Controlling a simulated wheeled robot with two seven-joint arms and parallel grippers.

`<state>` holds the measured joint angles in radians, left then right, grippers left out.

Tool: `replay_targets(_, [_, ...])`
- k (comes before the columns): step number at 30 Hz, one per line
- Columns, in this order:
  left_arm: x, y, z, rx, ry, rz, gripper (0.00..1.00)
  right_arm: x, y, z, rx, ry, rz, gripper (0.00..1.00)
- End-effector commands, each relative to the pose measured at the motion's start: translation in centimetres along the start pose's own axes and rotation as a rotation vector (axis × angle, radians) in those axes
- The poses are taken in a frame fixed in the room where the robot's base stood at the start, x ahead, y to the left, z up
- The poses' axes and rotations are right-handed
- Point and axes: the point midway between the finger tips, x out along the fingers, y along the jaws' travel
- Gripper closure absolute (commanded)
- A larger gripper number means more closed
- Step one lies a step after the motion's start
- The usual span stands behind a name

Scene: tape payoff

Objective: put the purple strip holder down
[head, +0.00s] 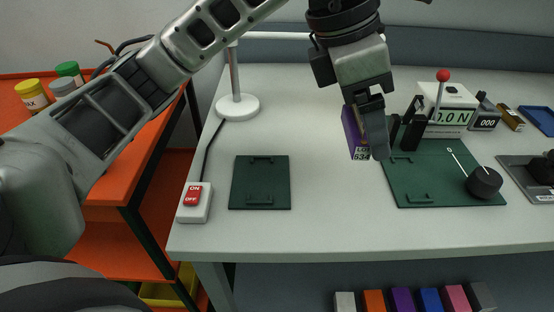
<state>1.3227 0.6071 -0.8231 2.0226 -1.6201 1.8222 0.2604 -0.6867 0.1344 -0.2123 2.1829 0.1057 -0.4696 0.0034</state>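The purple strip holder (353,134) is a narrow upright block with a pale lot label low on its front. It shows just left of and partly behind the dark fingers of my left gripper (373,128), which hangs down from above and appears shut on it. The fingers hide its right part. The holder is near the left edge of the larger green mat (436,185); I cannot tell whether its bottom touches the table. A smaller green mat (260,184) lies empty to the left. My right gripper is not in view.
A force gauge (449,103) with a red-knobbed lever and a black dial (484,183) stand at the right. A lamp base (238,107) and a red switch box (194,201) are at the left. The white table (310,225) is clear between the mats.

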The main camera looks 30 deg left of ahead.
Motion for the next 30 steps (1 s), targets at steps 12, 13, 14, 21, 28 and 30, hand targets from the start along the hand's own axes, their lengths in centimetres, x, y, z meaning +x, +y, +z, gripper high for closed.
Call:
replay_targets(12, [0.3, 2.7, -8.8, -0.036, 0.008, 0.01, 0.43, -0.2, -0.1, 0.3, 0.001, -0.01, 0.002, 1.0])
replay_targets(13, [0.3, 3.0, -9.6, -0.036, 0.008, 0.011, 0.43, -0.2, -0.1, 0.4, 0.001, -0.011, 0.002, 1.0])
replay_targets(14, [0.7, 3.1, -10.3, -0.035, 0.011, 0.009, 0.43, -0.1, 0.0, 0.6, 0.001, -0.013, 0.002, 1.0])
replay_targets(21, [3.2, 4.1, -14.5, -0.03, 0.008, 0.008, 0.43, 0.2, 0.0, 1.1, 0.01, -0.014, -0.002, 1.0])
replay_targets(28, [4.2, 4.5, -16.3, -0.028, 0.007, 0.009, 0.43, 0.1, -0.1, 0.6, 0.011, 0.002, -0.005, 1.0])
replay_targets(30, [5.3, 4.5, -16.6, -0.026, 0.006, 0.006, 0.43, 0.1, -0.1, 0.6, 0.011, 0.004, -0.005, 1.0])
